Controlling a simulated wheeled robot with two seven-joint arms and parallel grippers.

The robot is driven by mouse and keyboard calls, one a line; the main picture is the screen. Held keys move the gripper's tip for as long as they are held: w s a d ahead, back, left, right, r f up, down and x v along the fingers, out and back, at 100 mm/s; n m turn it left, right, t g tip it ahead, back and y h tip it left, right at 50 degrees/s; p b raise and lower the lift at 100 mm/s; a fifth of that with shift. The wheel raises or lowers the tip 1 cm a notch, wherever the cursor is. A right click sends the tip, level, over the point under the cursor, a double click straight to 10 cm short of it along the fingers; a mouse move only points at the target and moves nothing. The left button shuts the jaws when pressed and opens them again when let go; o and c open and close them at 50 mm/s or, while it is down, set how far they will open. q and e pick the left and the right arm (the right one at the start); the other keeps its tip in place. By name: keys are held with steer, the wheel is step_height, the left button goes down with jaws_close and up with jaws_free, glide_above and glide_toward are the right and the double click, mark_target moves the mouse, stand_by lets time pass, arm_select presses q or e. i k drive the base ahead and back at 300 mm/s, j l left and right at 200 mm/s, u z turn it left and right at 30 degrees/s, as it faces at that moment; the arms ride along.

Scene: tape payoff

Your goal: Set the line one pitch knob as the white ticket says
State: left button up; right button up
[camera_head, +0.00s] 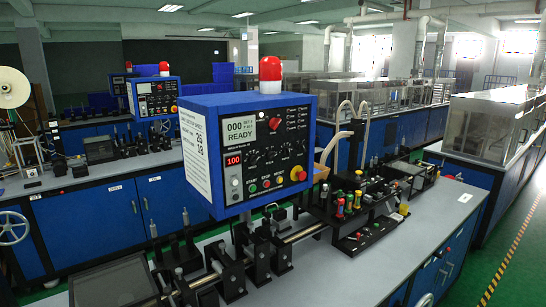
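The nearest blue control box (262,149) stands above the front bench. Its dark panel has a row of black knobs (270,154) with dial marks, whose labels and pointer positions are too small to read. A display (240,130) reads "000" and "READY", and a small red readout (233,160) seems to read 100. A white ticket (195,151) covers the box's left side; its large digits seem to read 26 and 18, and its small text is illegible. I cannot tell which knob is line one pitch. Neither gripper is in view.
A red-yellow stop button (298,174) and a red rotary switch (276,124) share the panel. A red beacon (270,75) tops the box. Shafts and fixtures (240,265) line the front bench (330,277). Similar boxes (153,97) stand behind. Green floor is open at right.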

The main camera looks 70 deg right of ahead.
mark_target(271, 155)
steer(key=l+z, duration=0.1)
steer(key=z, duration=2)
